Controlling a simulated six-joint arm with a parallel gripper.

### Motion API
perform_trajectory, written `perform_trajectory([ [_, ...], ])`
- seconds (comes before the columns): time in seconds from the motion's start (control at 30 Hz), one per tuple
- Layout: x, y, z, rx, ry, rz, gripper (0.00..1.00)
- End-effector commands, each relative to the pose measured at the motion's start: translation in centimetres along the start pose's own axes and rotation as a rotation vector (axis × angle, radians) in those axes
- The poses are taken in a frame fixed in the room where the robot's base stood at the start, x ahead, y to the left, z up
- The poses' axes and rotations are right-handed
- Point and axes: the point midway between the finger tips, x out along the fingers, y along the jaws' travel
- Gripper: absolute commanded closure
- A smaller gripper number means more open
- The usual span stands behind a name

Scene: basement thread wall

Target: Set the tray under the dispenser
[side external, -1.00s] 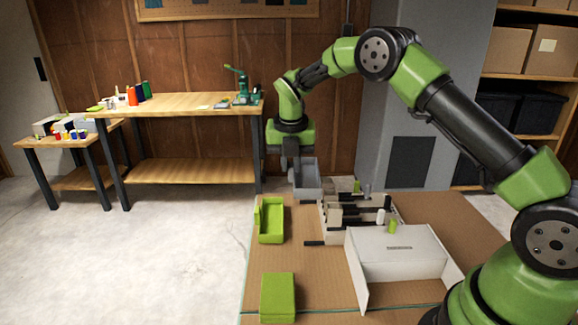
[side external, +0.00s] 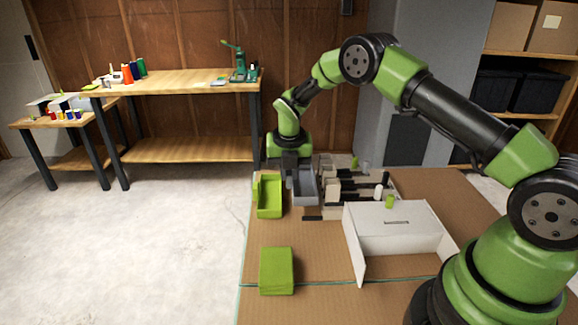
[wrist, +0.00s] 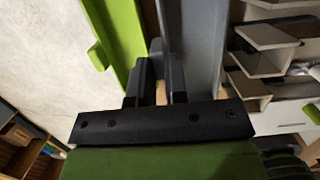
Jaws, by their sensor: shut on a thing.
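A grey open tray (side external: 306,187) is held by my gripper (side external: 290,172), low near the far edge of the cardboard-brown table; it also shows in the wrist view (wrist: 192,40). My gripper (wrist: 157,90) is shut on the tray's left wall in the wrist view. A pale stepped rack with dark bars (side external: 334,192), which looks like the dispenser, stands just right of the tray; it also shows in the wrist view (wrist: 262,38). Whether the tray touches the table or the rack I cannot tell.
A lime-green open bin (side external: 268,205) stands close left of the tray. A lime-green block (side external: 276,271) is at the near left. A white panelled box (side external: 398,230) stands right of centre. The tabletop between block and white box is clear.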

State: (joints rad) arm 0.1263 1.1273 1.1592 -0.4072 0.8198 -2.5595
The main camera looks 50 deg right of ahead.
Motion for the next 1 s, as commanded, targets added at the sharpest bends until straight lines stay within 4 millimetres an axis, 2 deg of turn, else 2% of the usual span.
perform_trajectory([
  [0.43,0.1,0.0,-0.1,0.000,0.000,0.000,1.00],
  [1.0,2.2,0.0,-0.5,0.001,0.000,0.000,1.00],
])
